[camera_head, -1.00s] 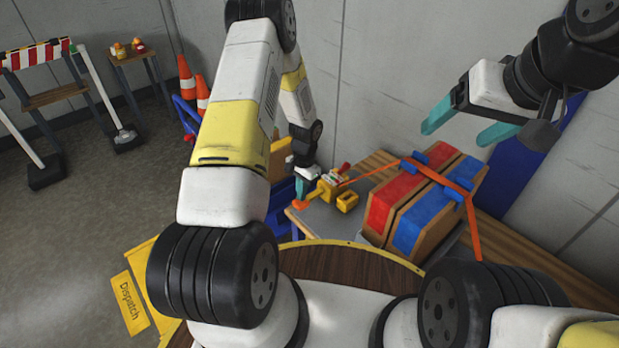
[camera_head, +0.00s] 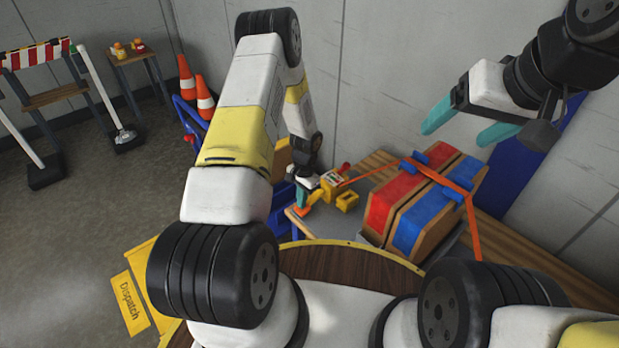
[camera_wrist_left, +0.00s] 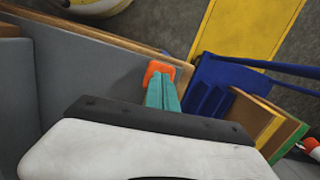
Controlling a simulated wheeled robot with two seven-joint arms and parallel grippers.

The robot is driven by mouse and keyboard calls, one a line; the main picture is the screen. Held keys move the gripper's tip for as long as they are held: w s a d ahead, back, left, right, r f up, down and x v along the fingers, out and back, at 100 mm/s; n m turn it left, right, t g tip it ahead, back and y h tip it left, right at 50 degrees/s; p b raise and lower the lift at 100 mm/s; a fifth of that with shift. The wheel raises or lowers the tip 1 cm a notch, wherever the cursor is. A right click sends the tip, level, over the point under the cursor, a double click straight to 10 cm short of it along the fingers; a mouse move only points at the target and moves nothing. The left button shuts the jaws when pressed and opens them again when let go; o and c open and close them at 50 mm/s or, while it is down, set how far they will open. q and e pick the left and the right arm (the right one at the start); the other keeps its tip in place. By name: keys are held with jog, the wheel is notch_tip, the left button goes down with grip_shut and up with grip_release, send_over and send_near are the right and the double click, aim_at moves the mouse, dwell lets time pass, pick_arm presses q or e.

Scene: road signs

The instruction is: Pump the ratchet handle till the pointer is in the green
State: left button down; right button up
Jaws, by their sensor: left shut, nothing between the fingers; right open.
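The yellow ratchet (camera_head: 330,189) sits on the grey-topped bench beside the strapped load, with an orange strap running from it. Its orange handle end (camera_head: 303,211) points toward the bench's near left edge. My left gripper (camera_head: 301,200) is shut and empty, with its teal fingertips at the handle end. In the left wrist view the shut fingers (camera_wrist_left: 163,93) reach the orange handle end (camera_wrist_left: 158,70); I cannot tell whether they press on it. The pointer and green zone are too small to make out. My right gripper (camera_head: 454,134) is open and empty, high at the right.
A wooden load with red (camera_head: 393,198) and blue (camera_head: 424,222) panels stands right of the ratchet. Blue crates (camera_head: 279,205) stand below the bench's left edge. Traffic cones (camera_head: 204,97) and a barrier (camera_head: 40,56) stand back left, with open floor before them.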

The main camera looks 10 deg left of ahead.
aim_at(308, 201)
pick_arm(q)
jog(key=w+d, duration=0.1)
jog(key=w+r, duration=0.1)
jog(key=shift+w+d, duration=0.35)
jog(key=shift+r, duration=0.1)
jog(key=r, duration=0.6)
jog(key=shift+w+d, duration=0.15)
jog(key=shift+w, duration=0.1)
jog(key=shift+r, duration=0.8)
jog(key=s, duration=0.1)
jog(key=a+r, duration=0.1)
jog(key=s, duration=0.1)
jog(key=shift+s+a+r, duration=0.3)
jog(key=shift+s, duration=0.05)
